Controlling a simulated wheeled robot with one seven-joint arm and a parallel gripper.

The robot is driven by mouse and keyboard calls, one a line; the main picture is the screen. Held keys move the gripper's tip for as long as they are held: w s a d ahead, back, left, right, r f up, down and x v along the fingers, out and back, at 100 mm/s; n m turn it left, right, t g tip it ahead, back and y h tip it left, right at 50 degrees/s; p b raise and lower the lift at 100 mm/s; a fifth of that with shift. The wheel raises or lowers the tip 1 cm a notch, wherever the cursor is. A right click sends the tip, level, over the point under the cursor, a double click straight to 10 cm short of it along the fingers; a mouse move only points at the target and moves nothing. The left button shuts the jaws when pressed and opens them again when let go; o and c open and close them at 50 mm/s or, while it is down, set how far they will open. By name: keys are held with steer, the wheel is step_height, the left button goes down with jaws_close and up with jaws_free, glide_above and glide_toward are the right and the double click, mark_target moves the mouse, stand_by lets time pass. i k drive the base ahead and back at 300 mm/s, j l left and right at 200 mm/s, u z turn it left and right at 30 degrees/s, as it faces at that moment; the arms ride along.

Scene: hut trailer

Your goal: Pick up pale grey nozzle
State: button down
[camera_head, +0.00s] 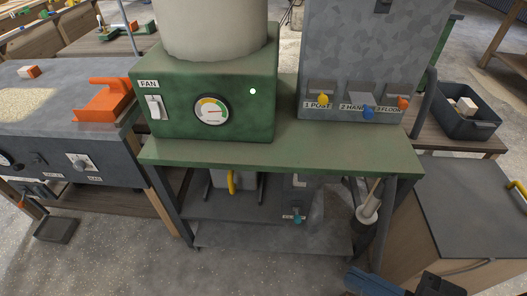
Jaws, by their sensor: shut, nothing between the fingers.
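A pale grey, cup-like piece (368,207) with a thin light stick rising from it stands in a dark holder at the right end of the green bench. It looks like the pale grey nozzle, but it is small and I cannot be sure. My gripper (372,281) shows only in part, blue and dark, at the bottom edge right of centre. It is shut and empty, below and apart from the pale grey piece in the picture. Its fingertips are not clear.
The green bench (330,146) carries a green fan box (187,113) and a grey cabinet (365,45) with coloured knobs. A dark-topped cabinet (467,205) stands close on the right. A grey lower shelf (275,237) lies under the bench.

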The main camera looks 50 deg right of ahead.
mark_target(367, 215)
steer(key=k+j+z, duration=0.1)
steer(key=z, duration=0.25)
steer(key=k+z, duration=0.3)
steer(key=i+j, duration=0.05)
steer(key=i, duration=0.05)
